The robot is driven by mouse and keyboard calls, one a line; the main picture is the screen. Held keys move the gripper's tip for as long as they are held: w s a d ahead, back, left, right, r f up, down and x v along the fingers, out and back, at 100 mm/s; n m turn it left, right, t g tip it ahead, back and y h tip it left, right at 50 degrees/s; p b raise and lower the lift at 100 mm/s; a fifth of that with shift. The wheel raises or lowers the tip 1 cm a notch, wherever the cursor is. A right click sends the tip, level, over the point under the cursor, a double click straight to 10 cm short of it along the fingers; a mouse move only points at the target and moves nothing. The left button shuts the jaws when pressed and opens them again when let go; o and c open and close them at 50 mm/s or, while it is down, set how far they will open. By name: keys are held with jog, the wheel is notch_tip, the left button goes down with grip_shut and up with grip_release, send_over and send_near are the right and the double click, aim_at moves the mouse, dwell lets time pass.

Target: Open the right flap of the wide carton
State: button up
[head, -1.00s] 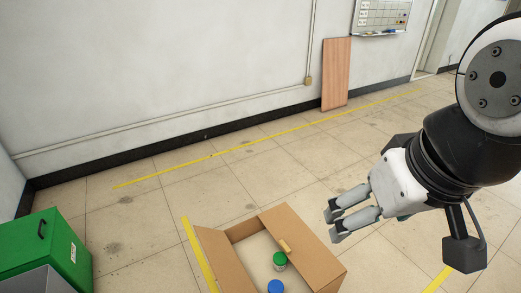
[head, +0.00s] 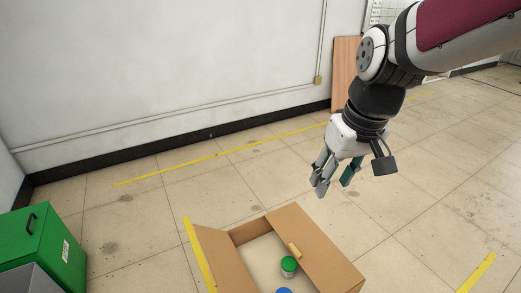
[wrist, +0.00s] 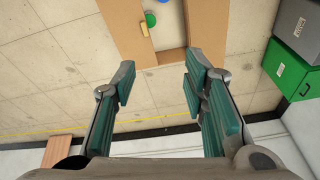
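The wide carton (head: 240,236) is a brown cardboard box at the bottom of the head view, and its front end is cut off. Its right flap (head: 318,246) is a flat panel along the right side, with a small tan handle (head: 294,250) near its inner edge. The left flap (head: 212,256) slopes outward. The carton's right flap (wrist: 120,22) and handle (wrist: 143,24) also show at the top of the wrist view. My gripper (head: 334,186) is open and empty, fingers pointing down, above and behind the carton, apart from it. Both fingers (wrist: 158,80) are spread in the wrist view.
A green-lidded jar (head: 289,266) and a blue-lidded one (head: 284,291) are inside the carton. A green box (head: 45,245) with a grey box (head: 38,281) stands at left. A wooden board (head: 344,75) leans on the wall. The floor right of the carton is clear.

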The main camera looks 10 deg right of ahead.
jog(key=w+f+n+g+b, duration=0.1)
jog(key=w+f+b, duration=0.2)
jog(key=w+f, duration=0.45)
jog(key=w+f+b, duration=0.4)
jog(key=f, duration=0.6)
jog(key=n+g+b, duration=0.1)
jog(key=b, duration=0.6)
send_over(296, 250)
notch_tip(296, 250, down, 20)
jog(key=shift+n+h, duration=0.3)
jog(key=shift+h, duration=0.1)
notch_tip(296, 250, down, 15)
jog(key=b, duration=0.4)
jog(key=shift+r+b, duration=0.15)
jog(key=shift+b, duration=0.25)
grip_shut()
